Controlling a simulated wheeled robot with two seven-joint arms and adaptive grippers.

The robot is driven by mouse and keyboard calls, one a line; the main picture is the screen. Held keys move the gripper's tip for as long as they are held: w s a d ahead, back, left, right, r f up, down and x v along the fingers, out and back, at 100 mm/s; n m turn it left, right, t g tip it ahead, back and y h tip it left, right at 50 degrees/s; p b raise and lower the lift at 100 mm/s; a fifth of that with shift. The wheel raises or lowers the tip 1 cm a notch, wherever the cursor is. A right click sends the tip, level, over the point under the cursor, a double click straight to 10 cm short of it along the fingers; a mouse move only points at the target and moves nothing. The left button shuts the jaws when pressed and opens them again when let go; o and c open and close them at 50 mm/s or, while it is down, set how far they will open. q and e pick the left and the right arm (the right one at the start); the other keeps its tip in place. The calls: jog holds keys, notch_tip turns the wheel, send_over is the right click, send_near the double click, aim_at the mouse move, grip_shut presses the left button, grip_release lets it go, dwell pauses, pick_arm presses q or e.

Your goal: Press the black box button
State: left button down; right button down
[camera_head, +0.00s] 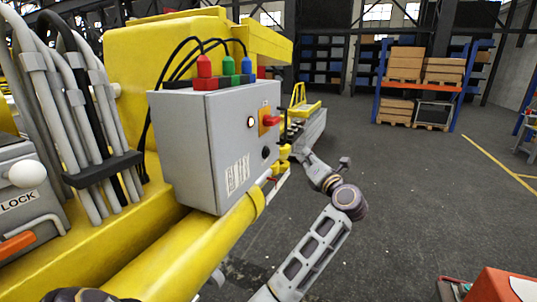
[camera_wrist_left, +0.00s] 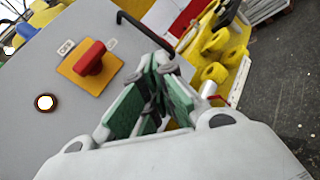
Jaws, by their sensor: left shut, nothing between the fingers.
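The grey control box (camera_head: 190,140) is mounted on the yellow machine. Its right-hand face carries a black button (camera_head: 265,153), below a red switch (camera_head: 269,120) on an orange plate. A lit white button (camera_head: 250,122) is left of the switch. My left gripper (camera_wrist_left: 158,72) is shut and empty in front of this face in the left wrist view, its green-padded fingers close together. There the red switch (camera_wrist_left: 90,58) and lit button (camera_wrist_left: 45,102) show to its left. The black button is not visible in that view; the fingers may cover it. My right gripper is not in view.
Red, green and blue connectors (camera_head: 226,65) with black cables stand on the box. A yellow tube (camera_head: 215,235) runs below it. Yellow fittings (camera_wrist_left: 214,73) are close to the gripper's right. Open floor (camera_head: 420,190) lies right, before a shelf of boxes (camera_head: 420,85).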

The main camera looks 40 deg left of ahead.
pick_arm(q)
jog(key=shift+a, duration=0.1)
dwell(0.3)
jog(key=s+a, duration=0.2)
jog(key=a, duration=0.6)
jog(key=shift+a+p, duration=0.15)
jog(key=shift+p, duration=0.25)
jog(key=shift+s+a, duration=0.25)
jog(key=shift+a, duration=0.65)
dwell(3.1)
jog(key=shift+d, duration=0.15)
jog(key=shift+w+d, duration=0.2)
jog(key=shift+d, duration=0.5)
jog(key=shift+d, duration=0.15)
jog(key=shift+w+d, duration=0.2)
jog(key=shift+d, duration=0.55)
jog(key=shift+w+d, duration=0.2)
jog(key=shift+d, duration=0.6)
jog(key=shift+w+d, duration=0.2)
jog(key=shift+d, duration=0.55)
